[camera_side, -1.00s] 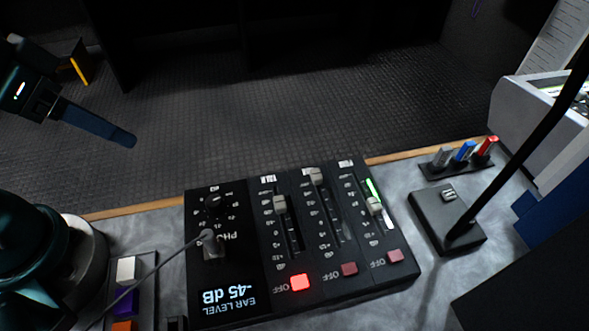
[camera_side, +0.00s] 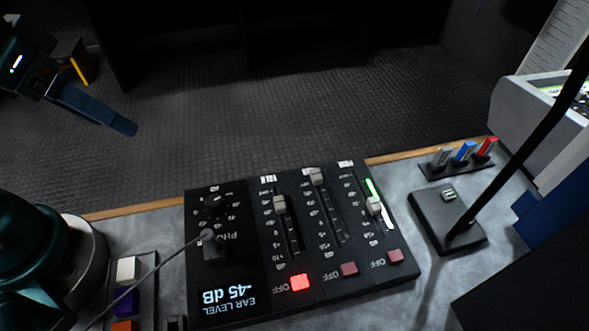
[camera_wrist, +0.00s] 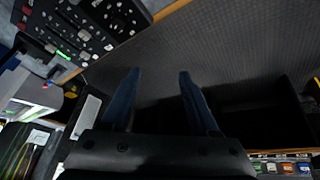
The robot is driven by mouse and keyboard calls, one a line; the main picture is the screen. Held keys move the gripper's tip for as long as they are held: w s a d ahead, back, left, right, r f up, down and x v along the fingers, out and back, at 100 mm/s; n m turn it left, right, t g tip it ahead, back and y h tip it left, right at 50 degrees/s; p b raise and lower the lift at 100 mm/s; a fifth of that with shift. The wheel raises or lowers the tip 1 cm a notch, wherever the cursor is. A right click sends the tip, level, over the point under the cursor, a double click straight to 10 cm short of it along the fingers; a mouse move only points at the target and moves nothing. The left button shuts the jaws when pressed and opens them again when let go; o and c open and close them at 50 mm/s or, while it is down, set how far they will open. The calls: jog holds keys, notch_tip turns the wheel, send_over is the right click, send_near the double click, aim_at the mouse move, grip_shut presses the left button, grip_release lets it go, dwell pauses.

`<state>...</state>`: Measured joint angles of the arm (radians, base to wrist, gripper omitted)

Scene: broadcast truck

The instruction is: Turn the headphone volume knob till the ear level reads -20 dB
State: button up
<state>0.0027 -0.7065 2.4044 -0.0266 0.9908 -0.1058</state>
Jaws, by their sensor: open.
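The headphone volume knob (camera_side: 214,202) is a small dark round knob at the far left corner of the black mixer panel (camera_side: 225,262) in the side view. The ear level display (camera_side: 228,300) reads -45 dB, upside down in the picture. A grey plug with a cable (camera_side: 209,240) sits in the panel between knob and display. My gripper (camera_side: 124,127) hangs up and left of the mixer, over the floor, apart from the knob. In the wrist view my gripper (camera_wrist: 158,73) has two separated blue fingers with nothing between them. The mixer (camera_wrist: 66,24) shows there at the upper left.
Several coloured buttons (camera_side: 126,270) stand left of the mixer. A microphone base (camera_side: 447,219) with a dark gooseneck and a row of coloured switches (camera_side: 462,154) lie to the right. The cable crosses the desk at the left. The air above the panel is mostly clear.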

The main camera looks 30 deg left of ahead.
jog(key=w+d+r+n+g, duration=0.1)
jog(key=w+d+g, duration=0.1)
jog(key=w, duration=0.1)
jog(key=n+g+h, duration=0.1)
jog(key=g, duration=0.5)
send_near(213, 200)
notch_tip(213, 200, down, 3)
jog(key=shift+w+d+r+g, duration=0.1)
jog(key=shift+w+d+g, duration=0.1)
jog(key=shift+g, duration=0.4)
jog(key=shift+s+f, duration=0.3)
jog(key=shift+f, duration=0.35)
jog(key=shift+x, duration=2.3)
grip_shut()
